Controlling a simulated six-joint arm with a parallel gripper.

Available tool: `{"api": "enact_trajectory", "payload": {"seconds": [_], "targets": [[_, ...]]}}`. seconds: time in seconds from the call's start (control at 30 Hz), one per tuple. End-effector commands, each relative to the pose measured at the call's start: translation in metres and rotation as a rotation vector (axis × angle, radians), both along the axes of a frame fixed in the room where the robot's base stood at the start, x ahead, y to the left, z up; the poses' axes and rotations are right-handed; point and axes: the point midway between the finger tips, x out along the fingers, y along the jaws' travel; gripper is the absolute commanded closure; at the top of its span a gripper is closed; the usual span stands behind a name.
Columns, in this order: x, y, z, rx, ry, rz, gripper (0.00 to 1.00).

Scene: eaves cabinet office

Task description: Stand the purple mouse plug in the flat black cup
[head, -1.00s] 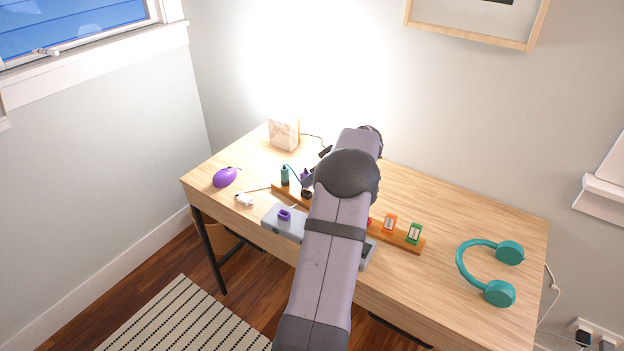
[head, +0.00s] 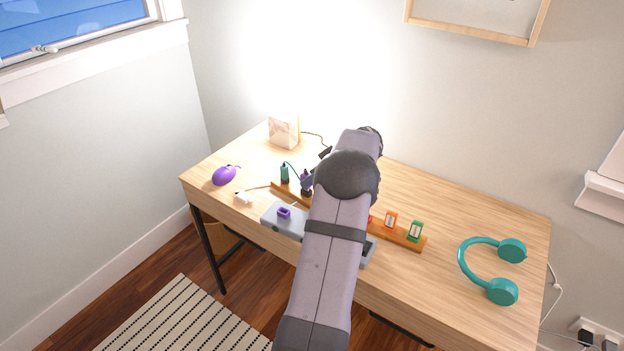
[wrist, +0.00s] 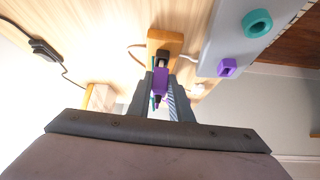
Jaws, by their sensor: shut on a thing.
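The purple mouse plug (wrist: 160,80) is between the fingers of my gripper (wrist: 161,92) in the wrist view, and the gripper is shut on it. Its far end meets or overlaps the flat black cup (wrist: 163,56) on the wooden rail (wrist: 166,38). In the head view the plug (head: 306,178) looks upright, right at the cup (head: 306,192). I cannot tell how deep it sits in the cup. My arm hides most of the gripper in the head view.
A teal plug (head: 285,173) stands on the rail left of the cup. Orange (head: 390,220) and green (head: 415,231) pieces stand at its right end. A grey tray (head: 270,219) with a purple holder (head: 284,212) lies in front. A purple mouse (head: 224,175) and teal headphones (head: 503,291) flank these.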

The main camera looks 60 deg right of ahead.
Motion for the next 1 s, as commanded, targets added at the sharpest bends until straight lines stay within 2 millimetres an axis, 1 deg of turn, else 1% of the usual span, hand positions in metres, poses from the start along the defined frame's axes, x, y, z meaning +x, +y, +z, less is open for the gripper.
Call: {"api": "enact_trajectory", "payload": {"seconds": [0.63, 0.67, 0.7, 0.73, 0.77, 1.0], "targets": [[0.000, 0.000, -0.014, 0.000, 0.000, 0.000, 1.00], [0.000, 0.000, -0.014, -0.001, 0.000, -0.001, 0.79], [0.000, 0.000, -0.013, -0.001, 0.000, -0.001, 0.69], [0.000, 0.000, -0.013, 0.000, 0.000, 0.000, 0.62], [0.000, 0.000, -0.013, 0.000, 0.000, 0.000, 0.60], [0.000, 0.000, -0.013, 0.000, 0.000, 0.000, 0.60]]}}
